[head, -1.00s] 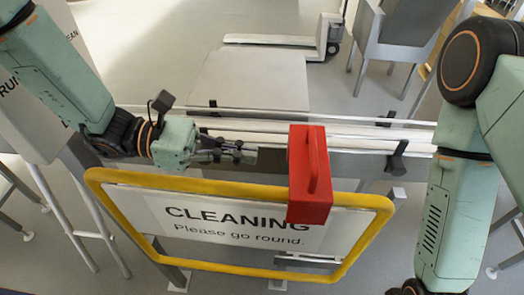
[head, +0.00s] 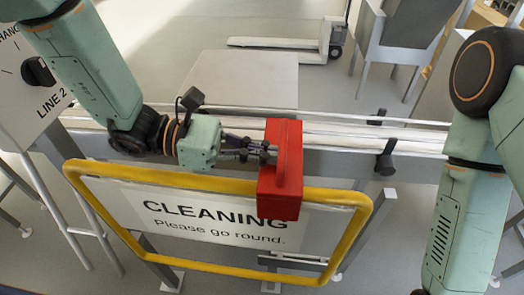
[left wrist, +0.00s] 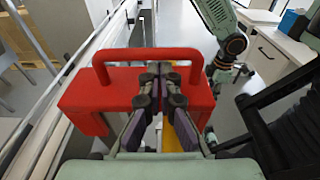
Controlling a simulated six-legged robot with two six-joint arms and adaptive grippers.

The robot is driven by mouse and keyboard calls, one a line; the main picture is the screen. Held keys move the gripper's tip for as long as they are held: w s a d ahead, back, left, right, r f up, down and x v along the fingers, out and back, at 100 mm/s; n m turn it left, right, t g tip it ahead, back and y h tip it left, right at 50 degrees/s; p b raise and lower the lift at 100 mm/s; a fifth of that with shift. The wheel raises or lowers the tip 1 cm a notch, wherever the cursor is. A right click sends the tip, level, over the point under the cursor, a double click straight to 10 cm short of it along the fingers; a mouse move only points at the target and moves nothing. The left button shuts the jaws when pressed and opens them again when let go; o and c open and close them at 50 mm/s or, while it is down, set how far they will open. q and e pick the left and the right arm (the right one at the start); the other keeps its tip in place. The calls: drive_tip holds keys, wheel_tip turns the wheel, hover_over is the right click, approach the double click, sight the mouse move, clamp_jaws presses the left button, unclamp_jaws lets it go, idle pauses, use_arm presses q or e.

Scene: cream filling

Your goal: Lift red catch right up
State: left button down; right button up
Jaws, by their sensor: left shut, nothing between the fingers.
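The red catch (head: 279,198) is a block with a raised handle, upright over the top bar of the yellow-framed cleaning sign, at the conveyor's near side. In the left wrist view the red catch (left wrist: 88,104) spans the middle, its handle running across the top. My left gripper (head: 272,153) reaches it from the left in the head view, its fingertips overlapping the catch near the handle. In the left wrist view my left gripper (left wrist: 161,68) is shut and empty, its tips in front of the handle bar. I cannot tell whether they touch it.
The yellow sign frame (head: 357,232) stands in front of the conveyor (head: 340,143). A grey panel (head: 243,80) lies behind it. A box marked LINE 2 (head: 25,75) with a black knob is at the left. A grey chair (head: 400,35) stands far back right.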

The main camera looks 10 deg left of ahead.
use_arm(q)
drive_tip(key=shift+d, duration=0.15)
use_arm(e)
drive_tip(key=shift+d, duration=0.15)
use_arm(q)
drive_tip(key=shift+d, duration=0.3)
use_arm(e)
drive_tip(key=shift+d+f, duration=0.1)
drive_tip(key=shift+d, duration=0.05)
